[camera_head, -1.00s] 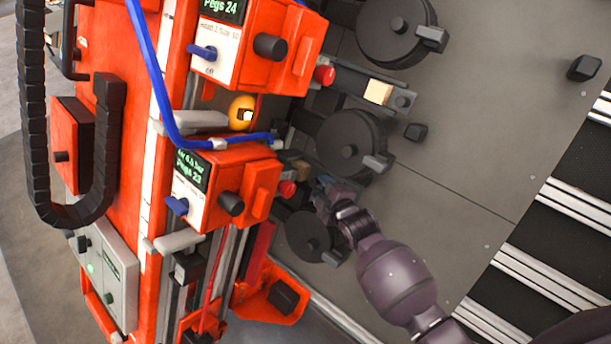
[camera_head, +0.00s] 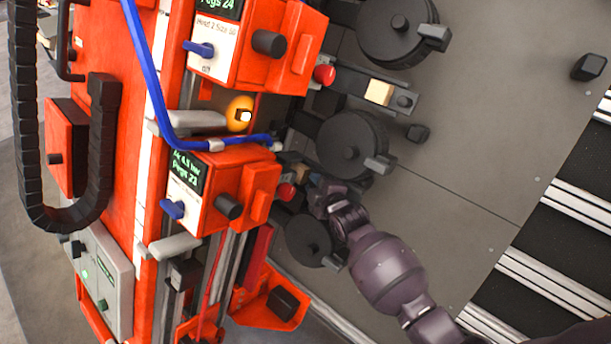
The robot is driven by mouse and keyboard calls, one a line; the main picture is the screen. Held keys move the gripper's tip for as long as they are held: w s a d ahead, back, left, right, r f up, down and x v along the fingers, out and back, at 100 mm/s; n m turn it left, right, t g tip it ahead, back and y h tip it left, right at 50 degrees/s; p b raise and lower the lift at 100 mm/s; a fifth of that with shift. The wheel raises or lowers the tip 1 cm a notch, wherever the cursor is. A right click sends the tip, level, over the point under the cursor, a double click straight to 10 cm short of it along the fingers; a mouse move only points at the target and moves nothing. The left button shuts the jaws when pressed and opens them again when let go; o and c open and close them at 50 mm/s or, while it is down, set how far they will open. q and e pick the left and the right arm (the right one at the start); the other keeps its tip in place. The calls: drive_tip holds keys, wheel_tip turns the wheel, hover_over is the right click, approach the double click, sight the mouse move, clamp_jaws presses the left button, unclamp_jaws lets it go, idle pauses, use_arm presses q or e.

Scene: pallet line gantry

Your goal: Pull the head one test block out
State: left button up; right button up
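The lower orange head (camera_head: 262,180), which I take to be head one, has a screen, a blue lever (camera_head: 172,209) and a red button (camera_head: 287,191). A small tan-brown piece, perhaps its test block (camera_head: 300,174), shows just right of that head, partly hidden. My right gripper (camera_head: 318,194) is at the right side of this head, just below and right of the tan piece. Its fingers are dark and small, so I cannot tell whether they are open or touch the piece. My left gripper is not in view.
The upper orange head (camera_head: 300,50) is labelled Head 2; a pale wooden block (camera_head: 379,92) lies on the dark holder beside it. Black round reels (camera_head: 352,145) stand close above my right gripper. A blue hose (camera_head: 143,62) crosses the left. Grey floor plate (camera_head: 480,140) is mostly clear.

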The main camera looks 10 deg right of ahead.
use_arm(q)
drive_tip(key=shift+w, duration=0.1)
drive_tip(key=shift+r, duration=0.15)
use_arm(e)
drive_tip(key=shift+s+d, duration=0.1)
drive_tip(key=shift+d, duration=0.05)
drive_tip(key=shift+s+d, duration=0.1)
drive_tip(key=shift+s+d+p, duration=0.45)
drive_tip(key=shift+s+p, duration=0.1)
drive_tip(key=shift+s, duration=0.05)
drive_tip(key=shift+s+d, duration=0.2)
drive_tip(key=shift+s, duration=0.05)
drive_tip(key=shift+s+d+p, duration=0.75)
drive_tip(key=shift+s, duration=0.15)
drive_tip(key=shift+s+d+p, duration=0.5)
drive_tip(key=shift+s+d, duration=0.25)
drive_tip(key=shift+s, duration=0.25)
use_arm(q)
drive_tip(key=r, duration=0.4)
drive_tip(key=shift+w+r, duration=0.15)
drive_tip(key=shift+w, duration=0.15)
